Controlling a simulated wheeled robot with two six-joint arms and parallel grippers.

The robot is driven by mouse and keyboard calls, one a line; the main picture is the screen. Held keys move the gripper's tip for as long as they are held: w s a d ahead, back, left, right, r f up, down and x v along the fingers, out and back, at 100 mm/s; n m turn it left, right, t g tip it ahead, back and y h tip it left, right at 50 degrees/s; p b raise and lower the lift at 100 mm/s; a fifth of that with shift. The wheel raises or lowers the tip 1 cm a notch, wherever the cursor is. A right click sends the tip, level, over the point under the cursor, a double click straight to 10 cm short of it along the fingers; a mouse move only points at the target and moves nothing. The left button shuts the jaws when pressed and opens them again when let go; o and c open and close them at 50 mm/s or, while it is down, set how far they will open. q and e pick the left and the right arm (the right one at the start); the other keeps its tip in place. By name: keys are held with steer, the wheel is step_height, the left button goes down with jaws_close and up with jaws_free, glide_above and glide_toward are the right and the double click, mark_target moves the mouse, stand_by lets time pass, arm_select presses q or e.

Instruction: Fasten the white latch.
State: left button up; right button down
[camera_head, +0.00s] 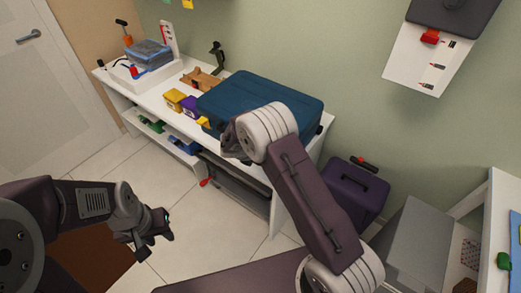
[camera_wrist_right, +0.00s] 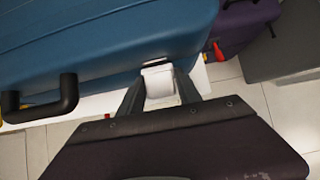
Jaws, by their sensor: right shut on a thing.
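A large blue suitcase (camera_head: 258,98) lies flat on the white bench; its side fills the top of the right wrist view (camera_wrist_right: 100,45). The white latch (camera_wrist_right: 158,80) is on that side, near the seam, right of the black handle (camera_wrist_right: 68,93). My right gripper (camera_wrist_right: 160,90) has one finger on each side of the latch and is shut on it. In the head view my right arm hides the latch. My left gripper (camera_head: 155,236) is low over the floor at the left, apart from everything; its finger gap is unclear.
A purple case (camera_head: 352,190) stands on the floor right of the white bench (camera_head: 150,105). Yellow and purple blocks (camera_head: 189,106) lie left of the suitcase. A grey box (camera_head: 415,240) and a white table (camera_head: 497,220) are at the right. Tiled floor at the left is clear.

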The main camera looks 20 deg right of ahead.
steer(key=shift+s+d+f+p, duration=0.1)
steer(key=shift+f+p, duration=0.05)
steer(key=shift+p, duration=0.2)
steer(key=c, duration=1.1)
jaws_free()
steer(key=shift+o, duration=0.8)
steer(key=p+v, duration=0.1)
steer(key=v, duration=0.8)
steer(key=shift+w, duration=0.25)
steer(key=shift+d, duration=0.1)
